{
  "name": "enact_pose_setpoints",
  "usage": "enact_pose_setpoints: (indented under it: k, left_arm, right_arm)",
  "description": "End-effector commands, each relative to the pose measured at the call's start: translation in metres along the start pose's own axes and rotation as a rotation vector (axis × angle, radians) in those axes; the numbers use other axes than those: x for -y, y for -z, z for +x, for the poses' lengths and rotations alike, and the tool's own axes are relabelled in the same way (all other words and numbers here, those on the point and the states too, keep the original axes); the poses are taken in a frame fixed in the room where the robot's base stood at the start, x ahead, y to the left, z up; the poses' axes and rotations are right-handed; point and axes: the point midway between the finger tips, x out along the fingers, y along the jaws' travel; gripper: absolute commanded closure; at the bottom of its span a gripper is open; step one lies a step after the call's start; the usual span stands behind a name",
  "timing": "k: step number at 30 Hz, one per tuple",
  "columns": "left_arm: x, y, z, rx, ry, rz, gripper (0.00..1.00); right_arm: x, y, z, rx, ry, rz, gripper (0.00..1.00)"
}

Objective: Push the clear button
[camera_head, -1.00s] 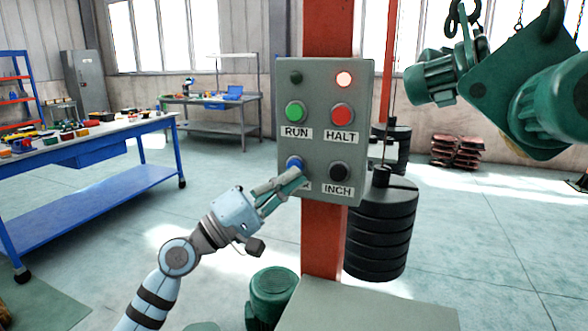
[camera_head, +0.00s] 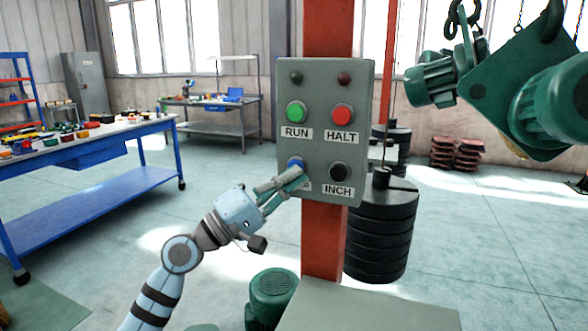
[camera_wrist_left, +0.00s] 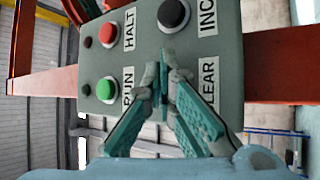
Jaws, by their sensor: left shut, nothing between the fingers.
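The grey control box (camera_head: 318,148) is fixed on a red post and also fills the middle of the left wrist view (camera_wrist_left: 195,57). The blue clear button (camera_head: 296,164) is at its lower left, partly covered by my left gripper (camera_head: 298,174). That gripper is shut and empty, with its fingertips at the button; whether they touch it I cannot tell. In the left wrist view the fingers (camera_wrist_left: 162,72) hide the button beside the CLEAR label (camera_wrist_left: 208,85). Both lamps at the top of the box, the left (camera_head: 296,77) and the right (camera_head: 344,78), are dark. My right gripper is not in view.
The green RUN button (camera_head: 296,112), red HALT button (camera_head: 342,114) and black INCH button (camera_head: 340,172) sit close by on the box. Black stacked weights (camera_head: 380,230) stand behind the post. A green hoist motor (camera_head: 435,78) hangs at right. A blue workbench (camera_head: 90,150) stands at left.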

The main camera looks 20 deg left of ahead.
Motion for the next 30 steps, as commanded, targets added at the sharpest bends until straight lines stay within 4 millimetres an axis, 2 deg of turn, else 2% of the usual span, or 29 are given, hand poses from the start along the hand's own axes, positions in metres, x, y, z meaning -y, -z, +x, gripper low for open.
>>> enact_pose_setpoints:
  k: [24, 30]
  left_arm:
    - [-0.008, -0.009, -0.013, -0.001, 0.001, 0.0, 1.0]
    - [-0.017, -0.017, -0.024, -0.001, 0.004, 0.002, 1.0]
  right_arm:
    - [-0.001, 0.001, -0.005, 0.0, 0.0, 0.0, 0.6]
    - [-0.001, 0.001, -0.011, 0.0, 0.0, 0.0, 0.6]
